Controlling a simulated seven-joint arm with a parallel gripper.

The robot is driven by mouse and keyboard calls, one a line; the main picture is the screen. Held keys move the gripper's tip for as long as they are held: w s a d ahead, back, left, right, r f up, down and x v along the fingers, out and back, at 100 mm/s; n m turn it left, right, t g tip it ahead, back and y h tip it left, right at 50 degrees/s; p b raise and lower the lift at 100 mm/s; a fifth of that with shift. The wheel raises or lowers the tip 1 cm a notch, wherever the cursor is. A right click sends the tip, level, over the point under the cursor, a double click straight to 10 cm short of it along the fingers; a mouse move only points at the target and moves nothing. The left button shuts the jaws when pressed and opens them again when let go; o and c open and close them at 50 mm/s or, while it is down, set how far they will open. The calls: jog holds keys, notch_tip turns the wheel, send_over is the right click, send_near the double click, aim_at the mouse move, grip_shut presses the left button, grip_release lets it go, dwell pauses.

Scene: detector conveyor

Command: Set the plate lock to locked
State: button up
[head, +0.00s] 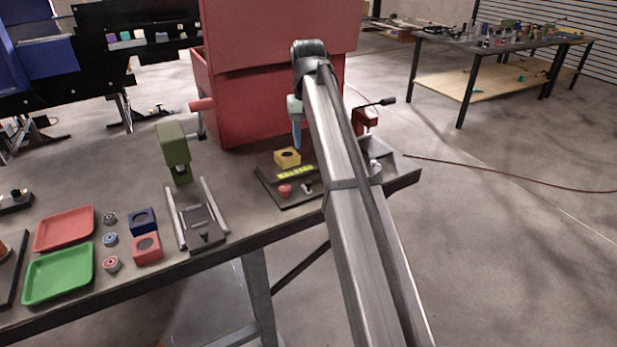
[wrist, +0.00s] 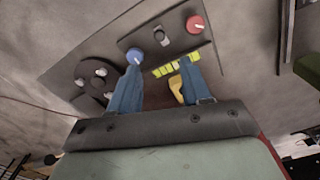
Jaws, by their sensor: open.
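The control board (head: 268,185) lies at the right end of the bench. It also shows in the wrist view (wrist: 222,40), with a blue knob (wrist: 134,54), a small toggle (wrist: 163,27), a red knob (wrist: 196,24), a yellow-green strip (wrist: 165,69) and a dark round plate with pale pegs (wrist: 87,84). I cannot tell which part is the plate lock or its setting. My gripper (wrist: 160,62) is open above the board, fingers pointing down at it. One fingertip overlaps the blue knob in the picture; contact is unclear. My arm hides part of the board.
A yellow block (head: 287,157) stands behind the strip, and a tall red cabinet (head: 262,100) behind the board. A red device with a black-handled crank (head: 366,118) stands right of my gripper. A green press (head: 173,148), red tray (head: 64,229) and green tray (head: 58,273) are leftward.

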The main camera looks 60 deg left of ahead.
aim_at(308, 182)
notch_tip(308, 182, down, 13)
jog(key=shift+f, duration=0.1)
dwell(0.4)
grip_shut()
dwell(0.4)
